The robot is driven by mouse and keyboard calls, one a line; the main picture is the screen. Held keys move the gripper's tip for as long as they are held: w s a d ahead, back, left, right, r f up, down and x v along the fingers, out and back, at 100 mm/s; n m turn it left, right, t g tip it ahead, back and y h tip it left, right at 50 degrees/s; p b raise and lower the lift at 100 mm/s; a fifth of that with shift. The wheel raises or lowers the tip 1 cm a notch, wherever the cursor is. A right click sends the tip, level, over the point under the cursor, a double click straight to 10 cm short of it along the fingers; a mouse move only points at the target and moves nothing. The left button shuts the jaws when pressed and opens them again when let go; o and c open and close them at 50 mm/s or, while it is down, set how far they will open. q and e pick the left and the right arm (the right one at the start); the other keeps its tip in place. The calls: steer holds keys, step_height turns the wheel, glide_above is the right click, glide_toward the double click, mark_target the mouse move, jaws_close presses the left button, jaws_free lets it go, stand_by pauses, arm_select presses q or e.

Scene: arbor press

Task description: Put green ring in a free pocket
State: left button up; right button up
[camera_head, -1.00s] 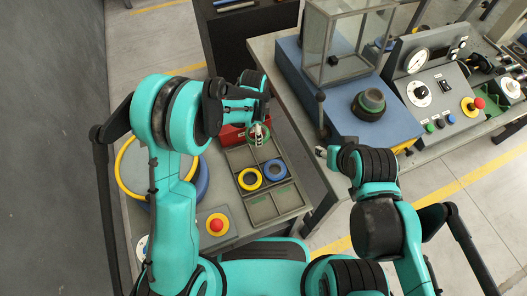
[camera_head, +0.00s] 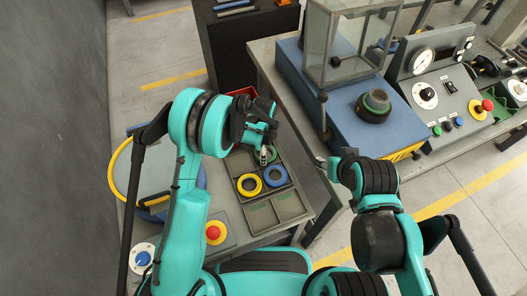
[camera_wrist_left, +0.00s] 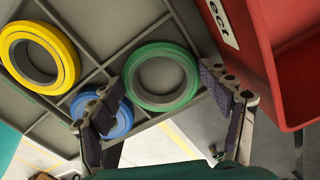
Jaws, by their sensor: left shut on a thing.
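The green ring (camera_wrist_left: 187,98) is between the fingers of my left gripper (camera_wrist_left: 160,78), which is shut on it. In the head view the ring (camera_head: 272,153) shows partly behind the left gripper (camera_head: 264,155), at the back right of the grey tray (camera_head: 268,203). I cannot tell whether it touches the tray floor. A yellow ring (camera_head: 249,193) and a blue ring (camera_head: 277,185) lie side by side in middle pockets. The front pockets (camera_head: 262,217) are empty; the arm hides part of the back ones. My right gripper (camera_head: 323,163) is away from the tray; its jaws are unclear.
A red bin (camera_wrist_left: 290,75) stands close beside the tray's back edge. The blue press base (camera_head: 330,105) with a dark round part (camera_head: 373,106) is on the right bench. A red button (camera_head: 213,233) is left of the tray's front.

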arm_select(q)
steer(key=o, duration=0.8)
steer(key=shift+f, duration=0.1)
steer(key=o, duration=0.5)
steer(key=shift+c, duration=0.2)
